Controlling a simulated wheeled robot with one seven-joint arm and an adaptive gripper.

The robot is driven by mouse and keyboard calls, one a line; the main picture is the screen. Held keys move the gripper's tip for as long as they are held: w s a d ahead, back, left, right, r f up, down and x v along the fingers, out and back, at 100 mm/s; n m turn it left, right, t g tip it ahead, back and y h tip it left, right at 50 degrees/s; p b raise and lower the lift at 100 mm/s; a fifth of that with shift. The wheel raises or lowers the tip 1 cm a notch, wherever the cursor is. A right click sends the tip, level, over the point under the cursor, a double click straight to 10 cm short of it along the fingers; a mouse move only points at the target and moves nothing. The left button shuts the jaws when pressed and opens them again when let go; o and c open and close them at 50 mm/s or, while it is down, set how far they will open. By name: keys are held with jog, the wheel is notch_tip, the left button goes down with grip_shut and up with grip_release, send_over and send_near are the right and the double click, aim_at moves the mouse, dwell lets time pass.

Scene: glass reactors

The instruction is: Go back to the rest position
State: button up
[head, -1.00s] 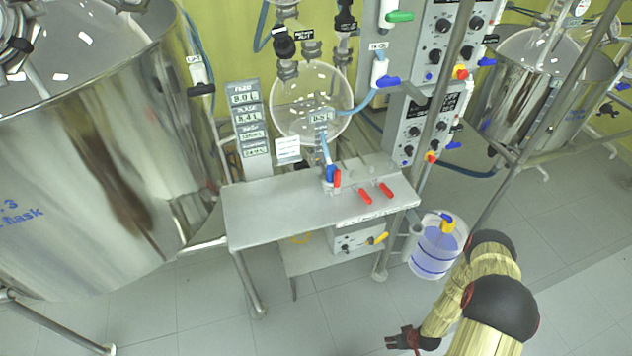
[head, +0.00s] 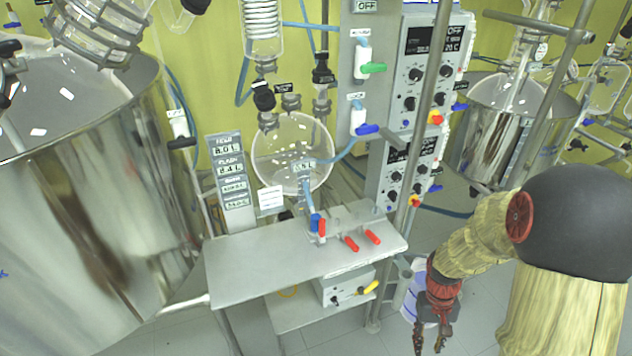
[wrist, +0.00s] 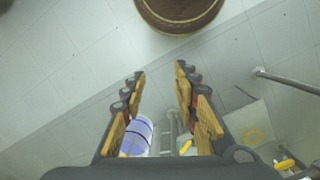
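My gripper (head: 431,340) hangs at the lower right in the head view, pointing down in front of the blue-banded container. In the wrist view my gripper (wrist: 160,108) has its two yellow-padded fingers spread wide, with nothing between the tips. My arm rises from it to the right side of the head view. The fingers look clear of the steel bench and of the container, though part of the container is hidden behind them.
A steel bench (head: 290,262) with red-handled valves (head: 351,243) stands left of my gripper. A clear container with blue bands (head: 408,300) is beside the bench; it also shows in the wrist view (wrist: 138,136). A large steel vessel (head: 70,220) fills the left. Grey floor is open at right.

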jog(key=s+a+r+t+b, duration=0.1)
jog(key=a+r, duration=0.3)
jog(key=r, duration=0.5)
jog(key=s+a+r+n+t, duration=0.1)
jog(key=s+a+r+t, duration=0.2)
jog(key=r, duration=0.6)
jog(key=s+a+r+t+b, duration=0.1)
jog(key=s+a+r+t, duration=0.2)
jog(key=a+r, duration=0.3)
notch_tip(320, 180, up, 4)
jog(key=shift+f+n+t+b, duration=0.2)
jog(key=shift+n+t+b, duration=0.1)
jog(key=shift+n+t, duration=0.15)
jog(key=shift+s, duration=0.15)
jog(key=shift+c, duration=0.2)
